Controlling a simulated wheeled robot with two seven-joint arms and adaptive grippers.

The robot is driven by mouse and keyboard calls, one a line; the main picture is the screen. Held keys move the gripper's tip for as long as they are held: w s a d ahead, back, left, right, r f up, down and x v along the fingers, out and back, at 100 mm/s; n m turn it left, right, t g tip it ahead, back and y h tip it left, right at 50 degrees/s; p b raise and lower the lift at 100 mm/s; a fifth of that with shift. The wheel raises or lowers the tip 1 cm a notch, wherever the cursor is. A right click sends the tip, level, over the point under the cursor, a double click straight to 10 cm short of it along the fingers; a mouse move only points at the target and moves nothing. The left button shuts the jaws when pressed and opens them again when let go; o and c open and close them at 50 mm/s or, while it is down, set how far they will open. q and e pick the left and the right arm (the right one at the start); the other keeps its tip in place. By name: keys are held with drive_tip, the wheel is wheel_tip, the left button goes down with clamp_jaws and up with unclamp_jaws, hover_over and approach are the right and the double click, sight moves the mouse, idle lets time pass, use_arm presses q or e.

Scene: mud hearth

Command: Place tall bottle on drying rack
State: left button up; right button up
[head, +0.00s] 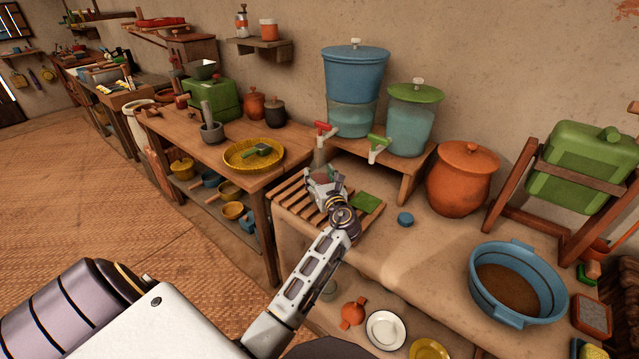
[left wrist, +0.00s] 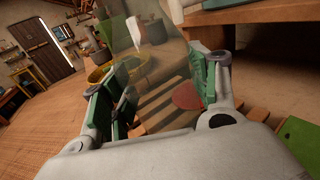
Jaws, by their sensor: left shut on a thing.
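The tall bottle is clear glass; in the left wrist view the bottle (left wrist: 158,62) stands between the green-padded fingers of my left gripper (left wrist: 160,85), which is shut on it. In the head view my left gripper (head: 323,187) is over the wooden slatted drying rack (head: 287,201) at the counter's left end. The bottle is faint there, and its upper part seems to rise above the fingers. Whether its base touches the slats is hidden. A reddish disc (left wrist: 187,96) shows through or beside the glass; I cannot tell which. My right gripper is out of view.
A green flat piece (head: 366,201) lies at the rack's right side, with a blue lid-like object (head: 404,219) beyond. Water dispensers with a red tap (head: 325,130) and a green tap (head: 377,147) stand close behind. A blue basin (head: 517,284) and orange pot (head: 462,180) are right.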

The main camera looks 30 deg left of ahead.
use_arm(q)
drive_tip(key=shift+f, duration=1.1)
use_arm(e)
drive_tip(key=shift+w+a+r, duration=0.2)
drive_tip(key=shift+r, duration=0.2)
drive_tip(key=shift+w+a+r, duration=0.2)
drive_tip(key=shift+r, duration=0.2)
use_arm(q)
drive_tip(key=shift+f, duration=0.1)
drive_tip(key=o, duration=1.1)
drive_tip(key=shift+s+d, duration=0.45)
drive_tip(key=shift+d, duration=0.1)
drive_tip(key=v, duration=0.6)
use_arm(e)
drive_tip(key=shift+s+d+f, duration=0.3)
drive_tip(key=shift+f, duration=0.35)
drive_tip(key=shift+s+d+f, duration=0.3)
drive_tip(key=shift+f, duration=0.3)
